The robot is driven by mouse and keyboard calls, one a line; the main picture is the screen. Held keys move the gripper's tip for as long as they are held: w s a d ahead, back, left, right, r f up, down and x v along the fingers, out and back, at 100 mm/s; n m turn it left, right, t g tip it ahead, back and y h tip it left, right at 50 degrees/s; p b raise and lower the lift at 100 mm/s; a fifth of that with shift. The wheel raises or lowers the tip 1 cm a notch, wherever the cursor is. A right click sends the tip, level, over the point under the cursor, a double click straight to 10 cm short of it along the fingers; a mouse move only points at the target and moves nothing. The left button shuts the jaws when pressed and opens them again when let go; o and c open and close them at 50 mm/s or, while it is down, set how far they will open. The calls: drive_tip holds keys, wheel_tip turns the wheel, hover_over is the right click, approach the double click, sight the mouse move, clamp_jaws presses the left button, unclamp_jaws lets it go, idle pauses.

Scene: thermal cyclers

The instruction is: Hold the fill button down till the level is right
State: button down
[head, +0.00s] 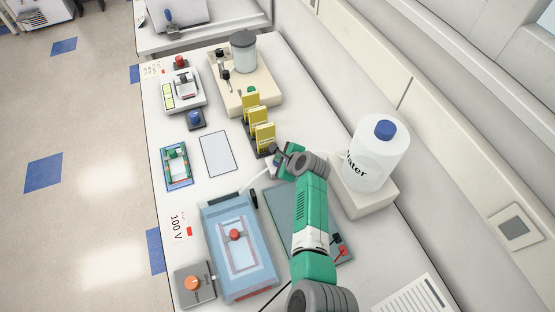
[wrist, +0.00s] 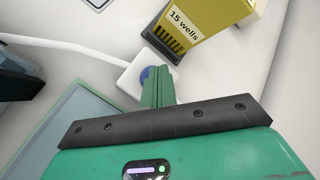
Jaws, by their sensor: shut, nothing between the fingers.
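The fill button is a blue round button (wrist: 146,73) on a small white box (wrist: 131,80), partly hidden by my fingers in the wrist view. My gripper (wrist: 158,88) is shut and empty, with its fingertips at the button; I cannot tell whether it is pressed down. In the head view my gripper (head: 277,166) is beside the white box, left of the water bottle (head: 376,155). A white spout (wrist: 60,43) runs from the box toward the clear blue tank (head: 210,225). The tank holds a tray with a red knob (head: 236,235). Its liquid level is hard to make out.
Yellow comb boxes (head: 262,137) stand just behind my gripper; one reads "15 wells" (wrist: 195,18). A white sheet (head: 216,154) lies at mid bench.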

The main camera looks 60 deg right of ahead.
idle(0.3)
drive_tip(key=shift+r+p, duration=0.85)
drive_tip(key=shift+p, duration=0.1)
wheel_tip(320, 180, up, 5)
drive_tip(key=p, duration=0.5)
drive_tip(key=shift+r, duration=0.15)
idle(0.9)
